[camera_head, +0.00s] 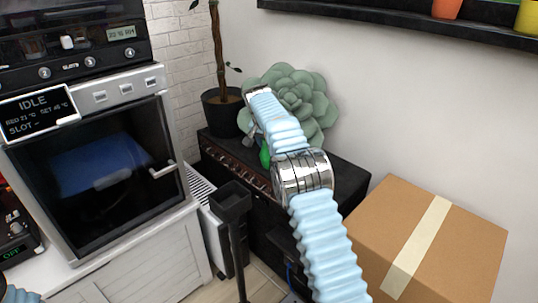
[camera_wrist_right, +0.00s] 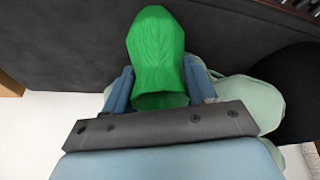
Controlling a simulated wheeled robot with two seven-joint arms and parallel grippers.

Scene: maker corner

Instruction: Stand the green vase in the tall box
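The green vase (camera_head: 265,155) shows in small part beneath my right arm, at the black cabinet's top. In the right wrist view the vase (camera_wrist_right: 155,55) lies between the two blue fingers of my right gripper (camera_wrist_right: 160,80), its open end toward the palm. The fingers flank it closely; whether they press on it is unclear. In the head view my arm covers much of the vase and gripper. A cardboard box (camera_head: 468,240) with a pale tape strip stands at the right; no opening shows. I cannot tell whether it is the tall box. My left gripper is not in view.
The black cabinet (camera_head: 345,172) bears a potted plant (camera_head: 222,112) and a large pale green succulent (camera_head: 312,90). A black square holder on a post (camera_head: 232,203) stands in front. An oven (camera_head: 100,165) is at left; a shelf (camera_head: 400,24) overhangs the wall.

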